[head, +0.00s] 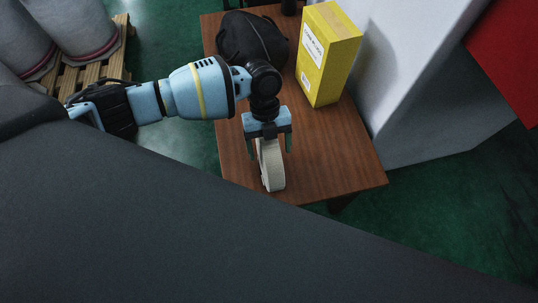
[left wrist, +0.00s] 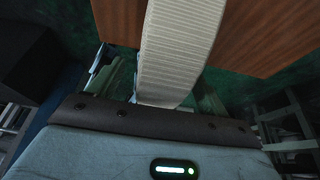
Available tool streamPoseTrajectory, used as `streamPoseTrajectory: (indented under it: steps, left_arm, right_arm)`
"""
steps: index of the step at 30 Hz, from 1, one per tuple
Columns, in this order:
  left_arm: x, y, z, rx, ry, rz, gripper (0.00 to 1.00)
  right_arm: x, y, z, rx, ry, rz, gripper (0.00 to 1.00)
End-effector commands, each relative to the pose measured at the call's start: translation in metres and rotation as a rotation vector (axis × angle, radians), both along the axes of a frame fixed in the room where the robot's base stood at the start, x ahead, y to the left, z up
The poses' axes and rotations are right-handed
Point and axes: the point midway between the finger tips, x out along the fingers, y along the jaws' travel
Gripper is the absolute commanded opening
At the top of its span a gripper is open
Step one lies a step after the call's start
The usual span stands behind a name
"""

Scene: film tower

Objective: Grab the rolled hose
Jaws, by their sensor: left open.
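The rolled hose (head: 272,167) is a cream-white flat coil standing on edge near the front edge of the brown wooden table (head: 330,150). My left gripper (head: 269,148) is directly above it, pointing down, with its fingers apart on either side of the coil's upper part. In the left wrist view the ribbed hose (left wrist: 178,45) runs up from between the fingers, filling the middle of the picture. I cannot tell whether either finger touches it. The hose's upper end is hidden by the gripper in the head view. My right gripper is not in view.
A yellow box (head: 328,55) stands upright at the table's back right, and a black bag (head: 250,40) lies at the back left. A grey-white wall or cabinet (head: 420,80) is close on the right. Sacks on a pallet (head: 95,65) stand at the upper left.

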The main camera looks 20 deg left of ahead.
Motion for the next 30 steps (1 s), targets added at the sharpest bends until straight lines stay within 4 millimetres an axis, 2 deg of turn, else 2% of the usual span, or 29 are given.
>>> streamPoseTrajectory:
  steps: [4, 21, 30]
  left_arm:
    - [0.0000, -0.0001, 0.0001, 0.000, 0.000, 0.000, 0.76]
    - [-0.0001, 0.0001, 0.0004, 0.000, 0.001, 0.000, 0.01]
    - [0.0014, -0.0009, 0.0029, -0.004, -0.002, 0.000, 0.00]
  right_arm:
    - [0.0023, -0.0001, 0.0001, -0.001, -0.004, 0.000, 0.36]
    - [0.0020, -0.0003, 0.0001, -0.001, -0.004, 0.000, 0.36]
    - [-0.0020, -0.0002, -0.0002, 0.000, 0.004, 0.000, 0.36]
